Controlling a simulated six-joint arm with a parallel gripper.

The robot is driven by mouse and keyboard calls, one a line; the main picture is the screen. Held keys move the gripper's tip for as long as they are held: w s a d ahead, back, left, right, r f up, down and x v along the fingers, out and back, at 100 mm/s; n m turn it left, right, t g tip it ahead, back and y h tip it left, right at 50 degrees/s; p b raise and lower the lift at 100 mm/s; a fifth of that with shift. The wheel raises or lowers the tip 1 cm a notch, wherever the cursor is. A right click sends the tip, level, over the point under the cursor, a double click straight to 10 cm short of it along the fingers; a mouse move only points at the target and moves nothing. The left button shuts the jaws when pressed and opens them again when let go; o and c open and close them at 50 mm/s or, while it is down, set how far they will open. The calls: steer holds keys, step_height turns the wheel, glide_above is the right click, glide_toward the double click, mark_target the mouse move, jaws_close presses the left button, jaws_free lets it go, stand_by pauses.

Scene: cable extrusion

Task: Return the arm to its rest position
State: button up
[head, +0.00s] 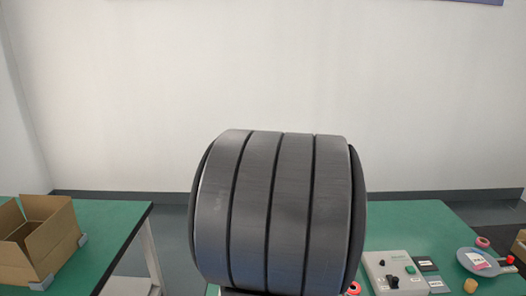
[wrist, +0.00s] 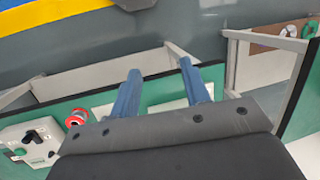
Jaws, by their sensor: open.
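My gripper (wrist: 163,82) shows in the wrist view, with two blue fingers set apart and nothing between them. It is over the edge of a green table, with the grey floor beyond. In the head view a large dark grey ribbed rounded body (head: 285,210) fills the lower middle and hides what lies behind it. My gripper's fingers are not seen in the head view.
An open cardboard box (head: 38,240) stands on the left green table (head: 112,218). The control box also shows in the wrist view (wrist: 30,142).

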steer(key=shift+s+d+f, duration=0.1)
steer(key=shift+s+d, duration=0.05)
steer(key=shift+s, duration=0.45)
steer(key=shift+s+d, duration=0.1)
steer(key=shift+s, duration=0.5)
steer(key=o, duration=1.2)
steer(key=shift+w, duration=0.25)
steer(key=shift+o, duration=0.4)
steer(key=w+a, duration=0.2)
steer(key=w, duration=0.5)
steer(key=w+a+r+h, duration=0.1)
steer(key=w+a, duration=0.1)
steer(key=w, duration=0.5)
steer(key=shift+a+t, duration=0.35)
steer(key=shift+t, duration=0.05)
steer(key=w+a+m+t+h, duration=0.1)
steer(key=w+a, duration=1)
steer(key=w, duration=0.3)
steer(key=f, duration=1)
steer(key=shift+s+a+f, duration=0.15)
steer(key=shift+s, duration=0.1)
